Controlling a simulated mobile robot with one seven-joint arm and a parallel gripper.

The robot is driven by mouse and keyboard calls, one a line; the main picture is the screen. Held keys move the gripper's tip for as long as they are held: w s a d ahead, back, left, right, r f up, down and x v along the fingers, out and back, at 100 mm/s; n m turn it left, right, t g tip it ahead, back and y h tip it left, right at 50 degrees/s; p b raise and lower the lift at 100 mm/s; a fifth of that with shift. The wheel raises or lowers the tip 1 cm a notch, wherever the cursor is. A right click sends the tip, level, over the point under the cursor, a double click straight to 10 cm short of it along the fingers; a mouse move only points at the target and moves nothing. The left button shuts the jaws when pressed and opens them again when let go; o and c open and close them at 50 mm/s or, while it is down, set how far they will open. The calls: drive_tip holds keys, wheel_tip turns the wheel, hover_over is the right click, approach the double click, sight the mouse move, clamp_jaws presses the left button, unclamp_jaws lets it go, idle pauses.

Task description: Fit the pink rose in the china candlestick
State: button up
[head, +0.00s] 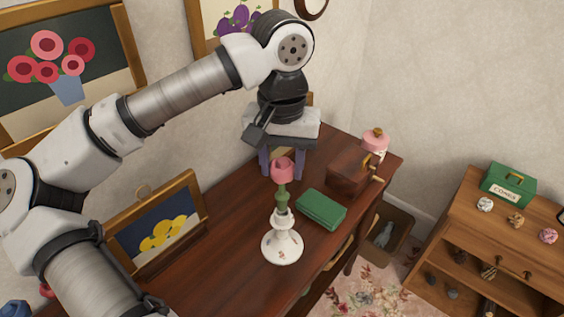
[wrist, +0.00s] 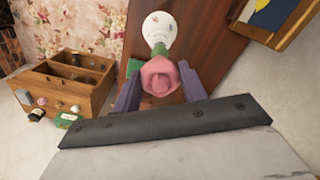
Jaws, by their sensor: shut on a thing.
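The pink rose (head: 283,169) is upright, its green stem below the bloom. It also shows in the wrist view (wrist: 160,77), between the purple fingers. My gripper (head: 282,163) is shut on the rose and points down over the table. The white china candlestick (head: 282,243) with small painted flowers stands upright on the table directly below the rose; its white base shows in the wrist view (wrist: 160,29). The stem's lower end meets the candlestick's top in the head view. I cannot tell how deep it sits in the socket.
A green book-like item (head: 321,209) lies right of the candlestick on the wooden table (head: 220,265). A wooden box with a crank (head: 348,178) and a pink-topped jar (head: 375,142) stand behind. A framed yellow-flower picture (head: 160,228) stands left. A wooden cabinet (head: 480,235) is apart at right.

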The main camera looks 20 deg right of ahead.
drive_tip(key=shift+f+b, duration=1.65)
drive_tip(key=shift+f, duration=0.15)
drive_tip(key=o, duration=0.9)
wheel_tip(320, 180, up, 14)
drive_tip(key=shift+f, duration=0.1)
drive_tip(key=shift+r, duration=0.2)
